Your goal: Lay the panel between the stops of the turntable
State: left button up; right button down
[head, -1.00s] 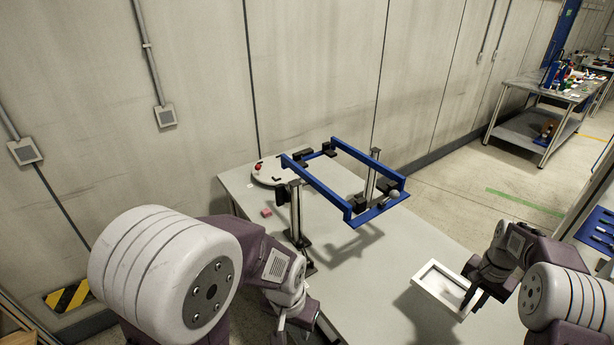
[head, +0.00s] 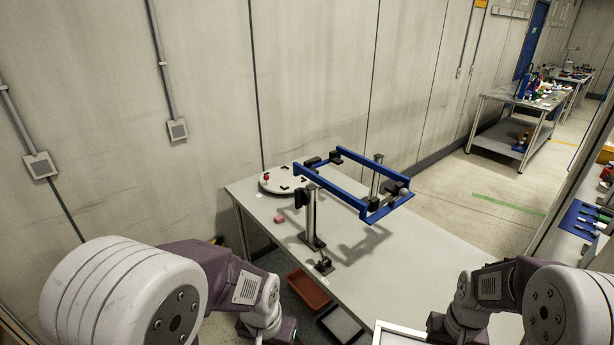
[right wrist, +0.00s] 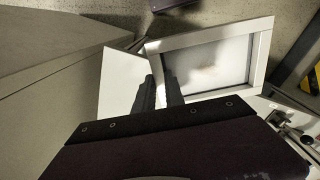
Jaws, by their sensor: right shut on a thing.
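The panel is a pale plate in a light frame. It shows at the bottom edge of the head view (head: 398,333), partly cut off, and in the right wrist view (right wrist: 262,42). My right gripper (right wrist: 166,92) is shut on one side of its frame; the gripper also shows in the head view (head: 436,326). The turntable (head: 272,184) is a round white disc at the table's far left end, with small black stops and a red knob. The panel is well apart from it. My left gripper (head: 284,334) is low in the head view; its fingers are not clear.
A blue rectangular frame (head: 333,184) on upright posts stands on the grey table (head: 420,262), beside the turntable. A pink block (head: 280,219) lies near the table's left edge. A reddish tray (head: 309,288) sits lower, beside the table. The table's front right is clear.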

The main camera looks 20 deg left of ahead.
aim_at(285, 178)
jog(key=i+j+u, duration=0.1)
jog(key=j, duration=0.35)
jog(key=i+j+u, duration=0.1)
jog(key=i+j, duration=0.15)
jog(key=j, duration=0.15)
jog(key=i+j+u, duration=0.1)
jog(key=i+j, duration=0.15)
jog(key=j, duration=0.15)
jog(key=i+j+u, duration=0.1)
jog(key=j, duration=0.3)
jog(key=i+j+u, duration=0.1)
jog(key=i+j, duration=0.25)
jog(key=i+u, duration=0.2)
jog(key=i, duration=0.35)
jog(key=i+l+u, duration=0.25)
jog(key=i, duration=0.3)
jog(key=i+j, duration=0.05)
jog(key=j, duration=0.05)
